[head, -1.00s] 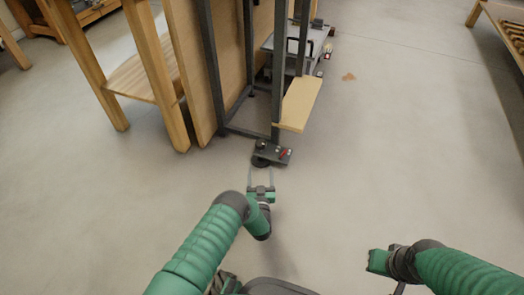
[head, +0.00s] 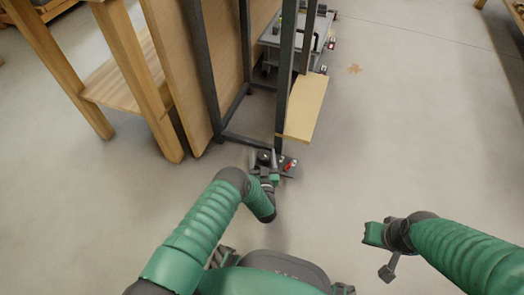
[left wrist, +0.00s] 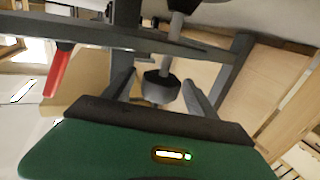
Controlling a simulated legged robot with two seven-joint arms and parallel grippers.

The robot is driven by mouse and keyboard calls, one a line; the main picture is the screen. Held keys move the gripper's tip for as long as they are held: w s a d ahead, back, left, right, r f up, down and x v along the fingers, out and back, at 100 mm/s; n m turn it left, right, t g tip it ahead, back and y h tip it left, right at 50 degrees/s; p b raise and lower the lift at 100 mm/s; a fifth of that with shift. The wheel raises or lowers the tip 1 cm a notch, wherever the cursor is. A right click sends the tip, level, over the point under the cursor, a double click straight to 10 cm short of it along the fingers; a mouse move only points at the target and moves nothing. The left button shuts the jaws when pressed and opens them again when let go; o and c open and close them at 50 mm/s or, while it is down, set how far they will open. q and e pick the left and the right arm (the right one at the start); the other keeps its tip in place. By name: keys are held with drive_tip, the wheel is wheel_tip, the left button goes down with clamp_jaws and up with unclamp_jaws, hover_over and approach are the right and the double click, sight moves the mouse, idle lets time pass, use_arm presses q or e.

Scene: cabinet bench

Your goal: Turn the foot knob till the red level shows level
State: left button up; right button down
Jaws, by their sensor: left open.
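The dark round foot knob (left wrist: 162,87) sits on a metal stem below the frame in the left wrist view. My left gripper (left wrist: 160,92) is open, with one finger on each side of the knob; I cannot tell whether they touch it.
The dark metal rack (head: 285,80) rises above the foot, with a pale board (head: 306,108) on its right. A wooden table (head: 140,80) stands at the left. A grey low unit (head: 300,38) stands behind. The floor to the right is clear.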

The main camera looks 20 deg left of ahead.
use_arm(q)
drive_tip(key=shift+d, duration=0.1)
drive_tip(key=shift+c, duration=1.3)
drive_tip(key=c, duration=1.1)
drive_tip(key=shift+h, duration=0.3)
